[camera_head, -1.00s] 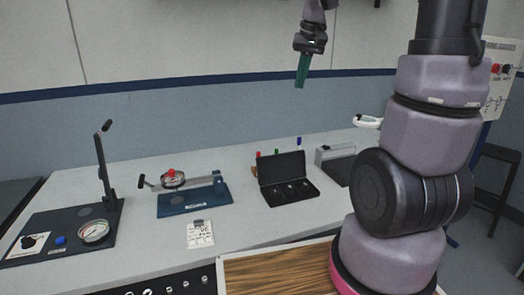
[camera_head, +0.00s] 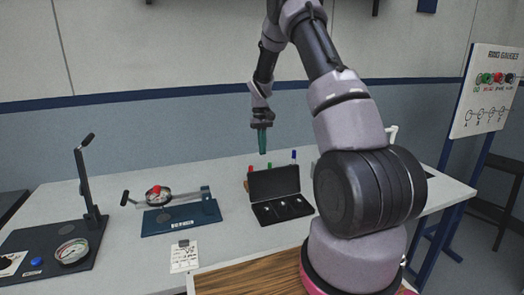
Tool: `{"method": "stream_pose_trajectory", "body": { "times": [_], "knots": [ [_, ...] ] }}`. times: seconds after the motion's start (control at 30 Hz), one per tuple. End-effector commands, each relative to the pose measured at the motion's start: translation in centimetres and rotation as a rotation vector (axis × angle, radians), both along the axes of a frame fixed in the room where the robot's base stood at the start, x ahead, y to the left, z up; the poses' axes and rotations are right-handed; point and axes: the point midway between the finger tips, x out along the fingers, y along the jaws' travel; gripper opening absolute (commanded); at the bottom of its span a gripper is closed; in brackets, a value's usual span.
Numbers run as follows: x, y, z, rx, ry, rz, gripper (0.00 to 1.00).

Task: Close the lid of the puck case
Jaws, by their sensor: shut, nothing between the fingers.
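The puck case (camera_head: 282,207) is a small black case on the grey table. Its lid (camera_head: 274,182) stands open, upright at the back. Several small light pieces show in the base. My gripper (camera_head: 262,142) has green fingers pointing down and is shut and empty. In the picture it hangs just above the lid's upper left edge, apart from it. How far it is from the lid in depth is hard to tell.
Behind the case stand a red (camera_head: 251,169), a green (camera_head: 266,163) and a blue marker (camera_head: 294,156). A card (camera_head: 184,256) lies in front. My arm hides the table right of the case.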

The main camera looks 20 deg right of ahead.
Motion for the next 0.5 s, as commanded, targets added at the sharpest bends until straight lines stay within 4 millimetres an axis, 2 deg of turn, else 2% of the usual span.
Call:
{"method": "stream_pose_trajectory", "body": {
  "times": [0.2, 0.37, 0.4, 0.5],
  "knots": [
    [-0.7, 0.1, -4.9, 0.001, 0.005, 0.000, 0.00],
    [-1.1, 0.1, -8.1, 0.001, 0.003, 0.000, 0.00],
    [-1.8, 0.0, -7.2, 0.001, -0.001, -0.001, 0.00],
    [-3.1, 0.0, -6.5, 0.000, -0.002, 0.000, 0.00]
  ]
}}
